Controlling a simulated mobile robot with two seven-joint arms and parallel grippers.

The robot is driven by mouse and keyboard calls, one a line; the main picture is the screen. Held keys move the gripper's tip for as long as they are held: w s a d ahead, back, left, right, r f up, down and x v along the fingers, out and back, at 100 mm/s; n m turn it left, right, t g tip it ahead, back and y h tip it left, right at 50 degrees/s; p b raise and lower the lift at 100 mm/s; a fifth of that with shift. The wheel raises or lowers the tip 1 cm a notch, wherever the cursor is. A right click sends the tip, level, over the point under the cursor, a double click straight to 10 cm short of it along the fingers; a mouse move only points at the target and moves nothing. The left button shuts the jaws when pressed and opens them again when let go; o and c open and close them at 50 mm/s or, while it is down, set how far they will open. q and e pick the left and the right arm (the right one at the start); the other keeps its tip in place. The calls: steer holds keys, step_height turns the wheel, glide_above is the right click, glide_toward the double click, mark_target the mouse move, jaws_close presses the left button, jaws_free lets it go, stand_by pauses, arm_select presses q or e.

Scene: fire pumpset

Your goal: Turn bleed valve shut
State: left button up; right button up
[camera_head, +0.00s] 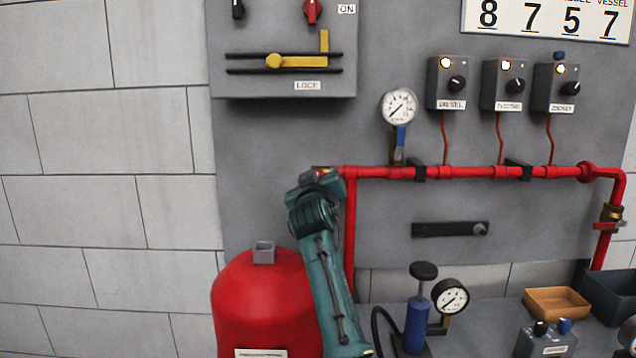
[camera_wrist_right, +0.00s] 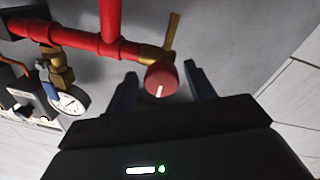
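The bleed valve appears to be the brass fitting with a round red knob (camera_wrist_right: 162,78) at the end of the red pipe in the right wrist view. The knob has a white line on its face, and a thin brass piece (camera_wrist_right: 172,35) sticks out beyond it. My right gripper (camera_wrist_right: 160,73) is open, one finger on each side of the knob, with a visible gap at both sides. In the head view my right gripper (camera_head: 320,183) is at the pipe's left end and mostly covers the valve. My left gripper is in neither view.
The red pipe (camera_head: 460,172) runs along the grey panel, with a gauge (camera_head: 399,106) above it. A red tank (camera_head: 262,305) stands below left of the valve. A blue hand pump (camera_head: 417,325) and a wooden tray (camera_head: 556,302) are on the bench.

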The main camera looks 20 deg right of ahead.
steer(key=shift+f, duration=0.1)
steer(key=v, duration=1.3)
steer(key=shift+s+f, duration=0.1)
